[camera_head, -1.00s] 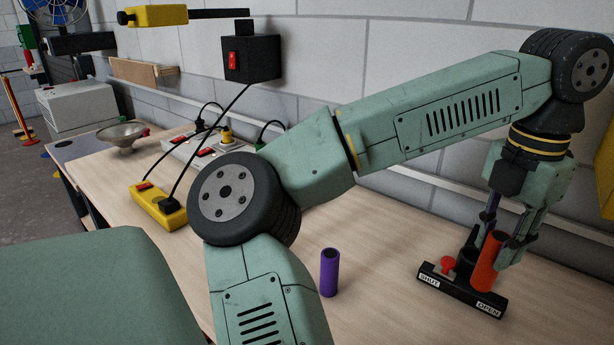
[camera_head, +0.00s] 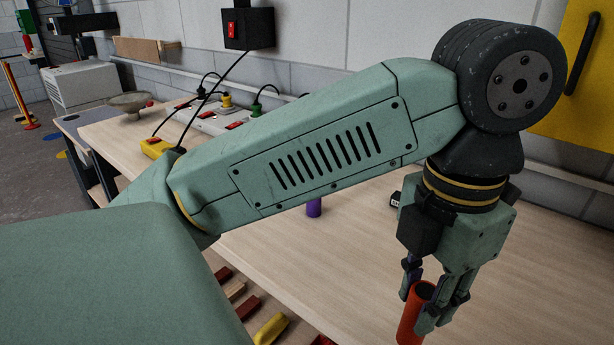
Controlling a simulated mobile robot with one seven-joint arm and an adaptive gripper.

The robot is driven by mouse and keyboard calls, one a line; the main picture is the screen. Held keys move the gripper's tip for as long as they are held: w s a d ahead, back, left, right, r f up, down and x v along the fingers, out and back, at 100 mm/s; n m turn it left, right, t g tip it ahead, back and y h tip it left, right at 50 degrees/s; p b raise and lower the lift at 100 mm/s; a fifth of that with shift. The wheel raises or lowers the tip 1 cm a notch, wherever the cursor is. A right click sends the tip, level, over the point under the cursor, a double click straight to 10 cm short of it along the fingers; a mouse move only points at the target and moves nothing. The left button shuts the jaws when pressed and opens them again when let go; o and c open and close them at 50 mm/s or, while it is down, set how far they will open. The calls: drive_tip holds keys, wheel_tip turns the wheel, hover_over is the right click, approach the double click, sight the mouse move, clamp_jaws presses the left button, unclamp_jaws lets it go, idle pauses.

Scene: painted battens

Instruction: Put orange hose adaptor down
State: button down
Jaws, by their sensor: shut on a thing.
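The orange hose adaptor (camera_head: 412,315) is an upright orange-red tube with a dark open top, at the lower right of the head view. My gripper (camera_head: 430,298) points down and is shut on it near its upper end. The adaptor's lower end is cut off by the frame's bottom edge, so I cannot tell whether it touches the table. The wooden table (camera_head: 350,262) lies behind it.
A purple cylinder (camera_head: 314,207) stands on the table, partly behind my arm. A black block with a white label (camera_head: 396,200) is mostly hidden behind my gripper. Red and yellow pieces (camera_head: 272,328) lie at the lower middle. Yellow and white power strips sit further back.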

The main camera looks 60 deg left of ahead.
drive_tip(key=shift+w+d+f+b, duration=0.15)
drive_tip(key=shift+w+f, duration=0.7)
drive_tip(key=shift+w, duration=1.8)
drive_tip(key=shift+w+a+f+b, duration=0.2)
drive_tip(key=shift+w+f, duration=0.65)
drive_tip(key=shift+w, duration=1.85)
drive_tip(key=shift+w+d+f+b, duration=0.25)
drive_tip(key=shift+w+f, duration=0.6)
drive_tip(key=shift+w, duration=1.8)
drive_tip(key=shift+f, duration=0.25)
drive_tip(key=c, duration=1.3)
unclamp_jaws()
drive_tip(key=shift+r, duration=0.1)
wheel_tip(320, 180, up, 12)
drive_tip(key=p, duration=0.6)
drive_tip(key=shift+r, duration=0.2)
drive_tip(key=shift+a, duration=0.1)
